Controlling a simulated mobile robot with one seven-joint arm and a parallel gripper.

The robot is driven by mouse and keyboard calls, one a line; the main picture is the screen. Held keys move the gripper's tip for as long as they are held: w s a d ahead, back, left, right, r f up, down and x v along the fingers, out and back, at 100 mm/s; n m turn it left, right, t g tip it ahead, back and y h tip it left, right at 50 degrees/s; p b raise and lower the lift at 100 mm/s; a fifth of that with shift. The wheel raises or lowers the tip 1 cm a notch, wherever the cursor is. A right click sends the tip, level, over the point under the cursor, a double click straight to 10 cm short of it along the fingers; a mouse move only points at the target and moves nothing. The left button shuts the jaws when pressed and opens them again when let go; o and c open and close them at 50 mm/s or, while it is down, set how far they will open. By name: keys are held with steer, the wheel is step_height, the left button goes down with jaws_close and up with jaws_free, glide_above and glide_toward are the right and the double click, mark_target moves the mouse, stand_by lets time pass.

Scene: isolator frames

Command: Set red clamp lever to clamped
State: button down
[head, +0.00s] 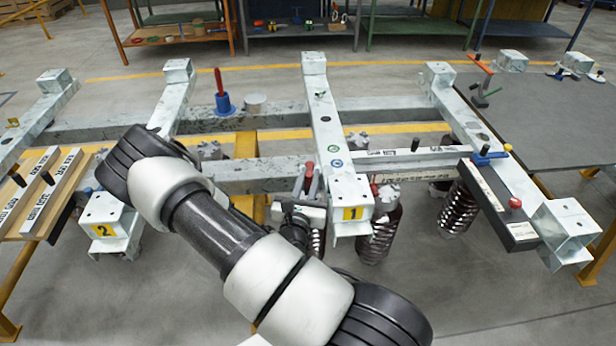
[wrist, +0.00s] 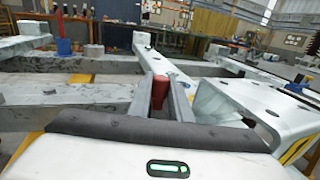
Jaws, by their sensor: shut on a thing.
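My gripper (head: 311,186) is beside the steel frame arm with the yellow number 1 plate, at the middle of the head view. It is shut on a red lever handle (head: 309,165). In the wrist view, the red handle (wrist: 160,88) shows between my two grey fingers (wrist: 162,97). The handle's base and pivot are hidden by my gripper. Another red lever (head: 218,82) stands upright on a blue base (head: 224,104) on the rear crossbeam, apart from my gripper. I cannot tell from these frames whether the held lever is clamped.
The number 1 frame arm (head: 325,120) is close on the right of my gripper. Coil springs (head: 380,235) hang below the frame. A board with labelled bars (head: 45,190) is at left.

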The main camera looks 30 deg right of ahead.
steer(key=shift+d, duration=0.15)
steer(key=c, duration=1.6)
jaws_free()
steer(key=p+v, duration=0.1)
steer(key=v, duration=1.6)
steer(key=shift+s+a+r, duration=0.1)
steer(key=shift+s+a, duration=0.1)
steer(key=shift+a, duration=0.05)
steer(key=shift+c, duration=0.6)
